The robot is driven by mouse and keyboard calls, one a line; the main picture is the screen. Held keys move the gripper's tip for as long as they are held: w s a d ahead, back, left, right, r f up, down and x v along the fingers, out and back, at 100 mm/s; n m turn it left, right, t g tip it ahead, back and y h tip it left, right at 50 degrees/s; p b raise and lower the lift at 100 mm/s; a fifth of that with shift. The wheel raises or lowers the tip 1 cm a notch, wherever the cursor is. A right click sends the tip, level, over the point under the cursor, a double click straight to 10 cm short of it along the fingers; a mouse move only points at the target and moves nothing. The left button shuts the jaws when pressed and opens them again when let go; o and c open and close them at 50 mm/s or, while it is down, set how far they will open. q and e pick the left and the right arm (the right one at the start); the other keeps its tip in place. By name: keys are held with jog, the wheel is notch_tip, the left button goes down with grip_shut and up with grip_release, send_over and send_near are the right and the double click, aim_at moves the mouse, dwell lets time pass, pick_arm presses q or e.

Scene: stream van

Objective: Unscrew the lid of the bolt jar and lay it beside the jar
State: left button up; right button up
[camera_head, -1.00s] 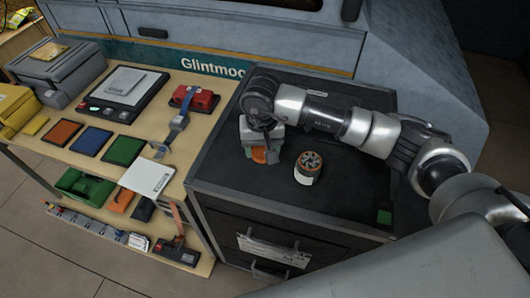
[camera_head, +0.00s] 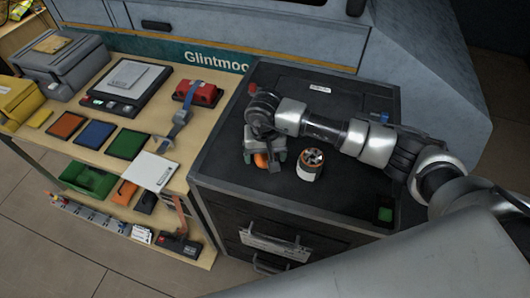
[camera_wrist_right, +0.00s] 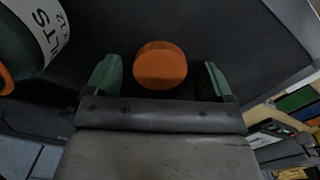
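The bolt jar (camera_head: 311,165) stands upright and open on the black cabinet top, with bolts showing inside its orange rim. Its white label (camera_wrist_right: 48,25) shows at the upper left of the right wrist view. The orange lid (camera_wrist_right: 162,66) lies on the black top beside the jar, to its left in the head view (camera_head: 261,160). My right gripper (camera_wrist_right: 160,78) is over the lid, with its green fingers spread and a gap on each side of the lid. It also shows in the head view (camera_head: 264,157), partly covering the lid. My left gripper is out of view.
The black cabinet top (camera_head: 230,165) is mostly clear, with a small green square (camera_head: 385,214) at its front right. A wooden bench (camera_head: 75,135) to the left holds colored squares, a scale (camera_head: 128,84) and a red device (camera_head: 198,93).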

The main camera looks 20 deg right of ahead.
aim_at(265, 157)
jog(key=shift+r, duration=0.25)
notch_tip(265, 157, up, 12)
jog(key=b, duration=0.3)
